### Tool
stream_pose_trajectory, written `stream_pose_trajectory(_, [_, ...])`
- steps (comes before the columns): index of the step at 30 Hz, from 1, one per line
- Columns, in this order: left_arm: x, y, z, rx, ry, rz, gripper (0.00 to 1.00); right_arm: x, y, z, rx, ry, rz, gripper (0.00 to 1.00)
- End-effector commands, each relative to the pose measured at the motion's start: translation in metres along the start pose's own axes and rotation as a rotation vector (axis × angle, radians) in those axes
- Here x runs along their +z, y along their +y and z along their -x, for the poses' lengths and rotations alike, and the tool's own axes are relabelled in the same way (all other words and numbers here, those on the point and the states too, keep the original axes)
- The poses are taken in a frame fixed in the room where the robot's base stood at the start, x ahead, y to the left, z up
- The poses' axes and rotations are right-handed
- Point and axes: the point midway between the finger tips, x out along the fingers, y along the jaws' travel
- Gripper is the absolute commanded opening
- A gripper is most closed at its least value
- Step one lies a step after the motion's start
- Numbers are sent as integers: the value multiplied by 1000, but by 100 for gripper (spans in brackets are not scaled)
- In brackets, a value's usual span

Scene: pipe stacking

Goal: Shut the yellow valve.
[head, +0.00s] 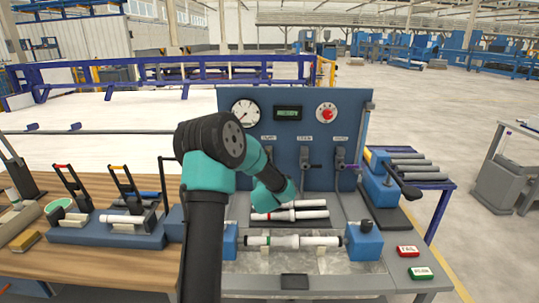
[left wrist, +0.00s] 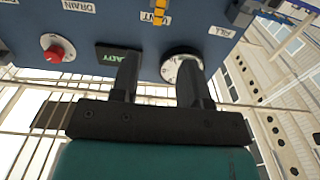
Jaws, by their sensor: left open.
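In the left wrist view the blue panel (left wrist: 110,20) appears upside down. A small yellow part (left wrist: 161,12) shows beside the VENT label at the top edge, cut off by the frame; I take it for the yellow valve's handle, but its full shape and position are unclear. My left gripper (left wrist: 158,70) is open and empty, its fingers apart in front of the panel, touching nothing visible. In the head view my left arm crosses the left part of the panel (head: 232,95), and its gripper is hidden. No yellow handle is clear there. My right gripper is not in view.
The panel carries a gauge (head: 245,113), a display (head: 288,113) and a red button (head: 326,112). A dark handle (head: 314,167) and a purple handle (head: 352,167) sit lower. A pipe (head: 325,241) lies across blue clamps (head: 364,241) in front. Loose pipes (head: 307,204) lie behind it.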

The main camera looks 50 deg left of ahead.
Motion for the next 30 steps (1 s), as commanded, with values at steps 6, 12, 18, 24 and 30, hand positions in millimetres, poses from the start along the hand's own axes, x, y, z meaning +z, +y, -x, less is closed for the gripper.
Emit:
stream_pose_trajectory(6, [1, 0, -26, -1, 0, -1, 42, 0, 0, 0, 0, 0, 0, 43])
stream_pose_trajectory(12, [0, 0, -56, 0, 1, 0, 42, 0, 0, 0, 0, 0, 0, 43])
stream_pose_trajectory(18, [1, 0, -85, 0, 0, 0, 42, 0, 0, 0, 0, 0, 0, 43])
stream_pose_trajectory(24, [1, 0, -112, 1, 0, 0, 42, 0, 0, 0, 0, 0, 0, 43])
stream_pose_trajectory(30, [1, 0, -137, 1, 0, 1, 42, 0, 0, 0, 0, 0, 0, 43])
